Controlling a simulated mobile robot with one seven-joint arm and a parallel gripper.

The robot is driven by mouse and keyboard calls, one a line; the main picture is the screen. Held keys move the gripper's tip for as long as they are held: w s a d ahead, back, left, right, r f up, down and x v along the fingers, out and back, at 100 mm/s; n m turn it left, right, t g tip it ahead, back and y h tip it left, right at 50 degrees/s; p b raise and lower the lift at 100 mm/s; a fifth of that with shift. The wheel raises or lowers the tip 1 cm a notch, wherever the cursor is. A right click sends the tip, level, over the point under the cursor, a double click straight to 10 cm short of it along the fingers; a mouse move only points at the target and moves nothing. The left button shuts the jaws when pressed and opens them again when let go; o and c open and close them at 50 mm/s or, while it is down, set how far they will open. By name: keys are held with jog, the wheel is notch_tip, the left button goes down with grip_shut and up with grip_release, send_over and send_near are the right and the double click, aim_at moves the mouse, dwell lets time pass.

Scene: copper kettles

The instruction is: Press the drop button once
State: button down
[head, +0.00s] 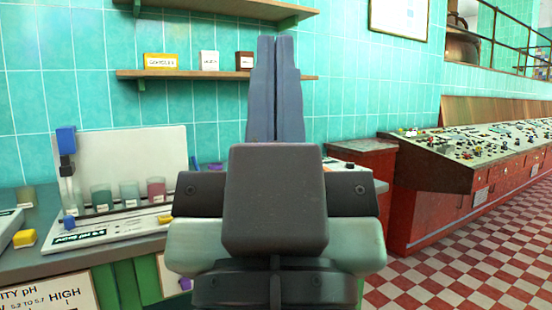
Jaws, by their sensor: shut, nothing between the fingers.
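My gripper (275,42) points up in the middle of the head view, its two long fingers shut together with nothing between them. A test stand (120,228) with a white back panel is on the bench at left, left of my gripper and apart from it. A blue dropper-like part (66,140) is on an upright at its left end. Several small beakers (129,193) with tinted contents stand in a row on it. A small red spot shows on the stand's right end; I cannot tell whether this is the drop button. My gripper and wrist hide part of the bench.
A yellow block (25,238) lies at the bench's left. Wooden shelves (190,74) with small boxes are on the tiled wall behind my gripper. A long red control console (440,185) stands at right. The checkered floor (460,265) in front of it is clear.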

notch_tip(320, 180, up, 31)
jog(key=p, duration=2.8)
jog(key=shift+r+p, duration=0.2)
jog(key=shift+p, duration=0.2)
